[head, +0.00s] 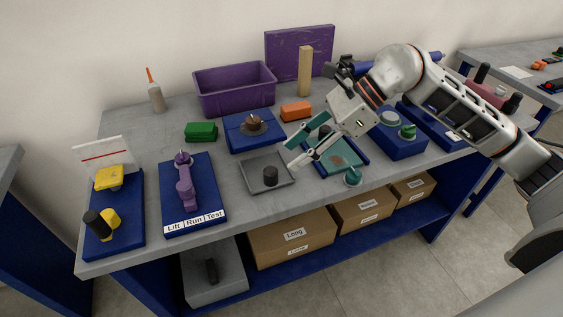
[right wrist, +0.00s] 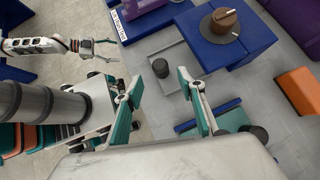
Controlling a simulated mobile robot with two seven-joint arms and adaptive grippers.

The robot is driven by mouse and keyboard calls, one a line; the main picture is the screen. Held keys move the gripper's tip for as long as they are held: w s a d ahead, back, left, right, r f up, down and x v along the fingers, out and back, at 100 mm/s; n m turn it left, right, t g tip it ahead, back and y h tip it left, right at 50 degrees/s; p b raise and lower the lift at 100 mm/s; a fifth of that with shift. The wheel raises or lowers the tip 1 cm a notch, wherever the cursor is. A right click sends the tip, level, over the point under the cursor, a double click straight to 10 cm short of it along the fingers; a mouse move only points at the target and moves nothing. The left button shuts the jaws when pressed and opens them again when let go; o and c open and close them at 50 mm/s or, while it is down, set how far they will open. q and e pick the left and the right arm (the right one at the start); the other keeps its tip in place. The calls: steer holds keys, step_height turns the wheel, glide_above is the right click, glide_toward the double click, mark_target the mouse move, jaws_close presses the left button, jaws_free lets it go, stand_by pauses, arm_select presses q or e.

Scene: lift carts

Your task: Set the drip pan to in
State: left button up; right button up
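My left gripper (right wrist: 116,50) shows only in the right wrist view, open and empty, away from the bench top.
An orange block (head: 296,111) and a green block (head: 201,132) lie behind. A purple lever (head: 186,190) stands on a blue base to the left.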

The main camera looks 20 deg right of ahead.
steer(key=v, duration=0.3)
steer(key=shift+d+r, duration=0.2)
steer(key=shift+o, duration=0.2)
